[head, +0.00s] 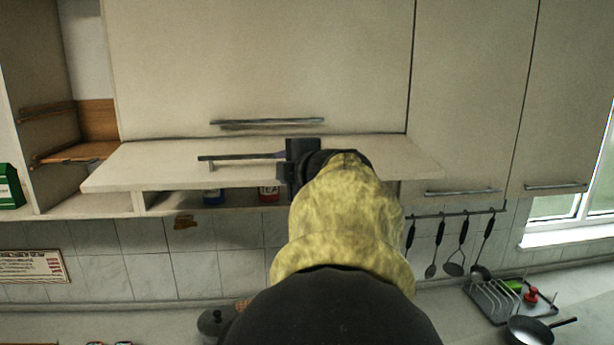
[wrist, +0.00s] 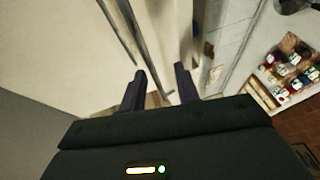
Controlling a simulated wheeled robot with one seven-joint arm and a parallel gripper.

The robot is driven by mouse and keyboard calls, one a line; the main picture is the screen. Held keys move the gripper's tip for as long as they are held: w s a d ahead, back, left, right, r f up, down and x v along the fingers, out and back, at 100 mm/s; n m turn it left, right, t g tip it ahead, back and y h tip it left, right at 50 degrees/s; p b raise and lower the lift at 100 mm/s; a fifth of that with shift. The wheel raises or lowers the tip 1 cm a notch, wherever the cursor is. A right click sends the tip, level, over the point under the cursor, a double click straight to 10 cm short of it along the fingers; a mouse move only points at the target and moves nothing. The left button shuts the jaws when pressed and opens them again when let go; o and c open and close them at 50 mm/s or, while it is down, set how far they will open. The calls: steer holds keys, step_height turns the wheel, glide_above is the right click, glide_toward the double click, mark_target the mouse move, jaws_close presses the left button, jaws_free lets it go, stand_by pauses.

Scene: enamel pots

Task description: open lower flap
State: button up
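The lower flap (head: 140,168) is a pale panel below the large upper cabinet door. In the head view it is swung up and outward, with an open compartment (head: 180,203) showing beneath it. Its dark bar handle (head: 230,157) runs along the panel, and its right part is hidden by my gripper (head: 283,156). My gripper is at the handle's right part; I cannot tell whether it touches it. In the wrist view, the two dark fingers (wrist: 160,86) stand apart with a clear gap, and I see no handle clearly clamped between them.
Utensils (head: 462,245) hang at right. A pot (head: 213,322) stands on the counter below.

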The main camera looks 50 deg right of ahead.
steer(key=b+v, duration=0.3)
steer(key=v, duration=0.7)
steer(key=shift+s+a, duration=0.15)
steer(key=shift+s, duration=0.15)
steer(key=shift+r, duration=0.1)
